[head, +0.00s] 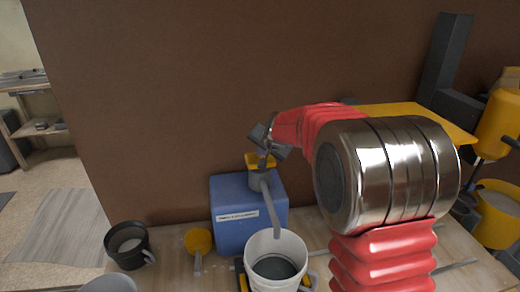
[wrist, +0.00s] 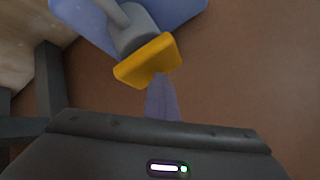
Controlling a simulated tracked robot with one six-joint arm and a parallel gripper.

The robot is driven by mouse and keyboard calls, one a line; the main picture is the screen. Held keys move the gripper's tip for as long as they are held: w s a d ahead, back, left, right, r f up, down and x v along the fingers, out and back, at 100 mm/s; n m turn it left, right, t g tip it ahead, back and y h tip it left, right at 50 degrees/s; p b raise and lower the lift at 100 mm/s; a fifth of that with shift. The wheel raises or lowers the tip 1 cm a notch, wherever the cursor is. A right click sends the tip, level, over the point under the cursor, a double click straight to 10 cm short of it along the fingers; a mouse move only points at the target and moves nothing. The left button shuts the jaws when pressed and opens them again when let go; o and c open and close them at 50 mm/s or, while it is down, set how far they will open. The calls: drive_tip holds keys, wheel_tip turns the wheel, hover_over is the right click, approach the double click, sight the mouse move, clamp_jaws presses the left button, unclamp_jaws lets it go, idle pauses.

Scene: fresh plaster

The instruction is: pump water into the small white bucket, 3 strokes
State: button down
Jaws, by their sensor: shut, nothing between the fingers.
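A blue canister (head: 248,225) with a white label stands on the bench against the brown wall. On it is a pump with a yellow top (head: 252,160) and a grey collar; the yellow top (wrist: 148,61) also shows in the wrist view. The pump's grey spout (head: 270,205) slopes down to the small white bucket (head: 294,247), whose inside looks dark grey. My gripper (head: 263,161) is shut and empty, pointing down at the yellow top. In the wrist view its fingertips (wrist: 159,80) meet the top's edge; I cannot tell if they touch.
A black bucket (head: 113,239) with pale contents and a yellow round tool (head: 198,241) are left of the canister. Another pale container (head: 108,285) is cut off at the bottom edge. Yellow equipment (head: 498,125) and a yellow bucket (head: 497,217) are at the far right.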

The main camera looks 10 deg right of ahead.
drive_tip(key=shift+r, duration=2.55)
wheel_tip(320, 180, up, 5)
drive_tip(key=s+f+n+g, duration=0.3)
drive_tip(key=s+f, duration=0.4)
drive_tip(key=s, duration=0.2)
drive_tip(key=s+n+h, duration=0.1)
drive_tip(key=s+n, duration=0.3)
drive_tip(key=s, duration=3.2)
drive_tip(key=shift+a+n+g, duration=0.3)
drive_tip(key=shift+a+n, duration=0.05)
drive_tip(key=shift+n, duration=0.05)
